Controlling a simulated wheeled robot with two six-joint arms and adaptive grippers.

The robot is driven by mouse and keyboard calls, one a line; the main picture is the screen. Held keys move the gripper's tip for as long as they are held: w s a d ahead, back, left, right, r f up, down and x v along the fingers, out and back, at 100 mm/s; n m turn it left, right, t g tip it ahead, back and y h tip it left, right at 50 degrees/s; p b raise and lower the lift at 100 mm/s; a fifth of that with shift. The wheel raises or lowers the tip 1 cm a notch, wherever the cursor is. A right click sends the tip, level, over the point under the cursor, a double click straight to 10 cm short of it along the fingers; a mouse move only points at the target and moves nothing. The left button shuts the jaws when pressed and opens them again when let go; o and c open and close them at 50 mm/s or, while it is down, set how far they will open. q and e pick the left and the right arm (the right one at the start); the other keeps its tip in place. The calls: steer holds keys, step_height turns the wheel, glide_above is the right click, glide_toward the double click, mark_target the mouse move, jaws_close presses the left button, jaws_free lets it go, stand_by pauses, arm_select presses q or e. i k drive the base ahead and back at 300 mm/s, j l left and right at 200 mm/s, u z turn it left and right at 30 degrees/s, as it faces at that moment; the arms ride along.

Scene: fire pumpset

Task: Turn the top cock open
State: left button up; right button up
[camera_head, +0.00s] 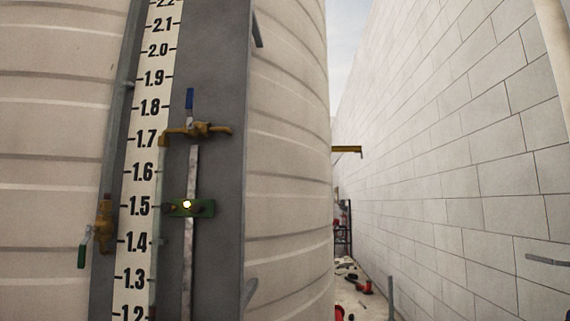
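A brass cock (200,130) with a blue lever (189,98) is mounted on the grey gauge panel, level with about the 1.7 mark. Its blue lever points straight up. A second brass cock (104,224) sits lower, at the panel's left edge near 1.4 to 1.5. Its green lever (82,256) hangs down. Neither of my grippers is in view, and nothing touches either cock.
The grey panel (220,75) carries a white number scale (137,185) and a green bracket (205,208) on a vertical strip. A large ribbed beige tank (290,200) stands behind. A white block wall (450,150) is on the right, with a narrow passage between.

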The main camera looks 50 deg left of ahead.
mark_target(190, 91)
steer(key=u, duration=2.15)
